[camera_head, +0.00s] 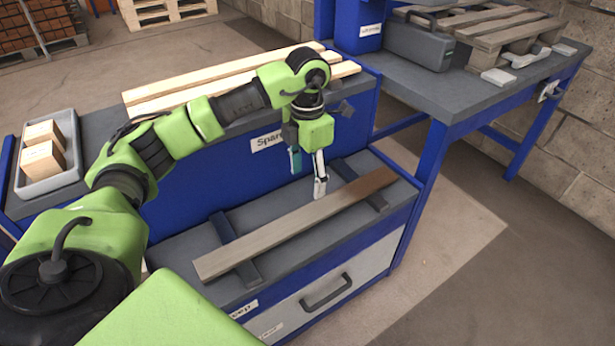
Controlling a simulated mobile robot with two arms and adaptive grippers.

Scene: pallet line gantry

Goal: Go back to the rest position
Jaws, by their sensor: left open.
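My left gripper (308,174) hangs from the green left arm, which comes in from the left. It points down with its fingers apart and nothing between them. Its fingertips are close to the far edge of a grey-brown wooden board (290,229). The board lies across two dark supports (236,248) on the lower grey shelf of a blue bench. I cannot tell whether a fingertip touches the board. My right gripper is not in view.
Pale planks (225,80) lie on the bench's upper level, behind the arm. A grey tray (22,185) with wooden blocks stands at the left. A blue table (445,103) at the right holds a grey toolbox (417,46) and a pallet (500,30). Floor is clear at lower right.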

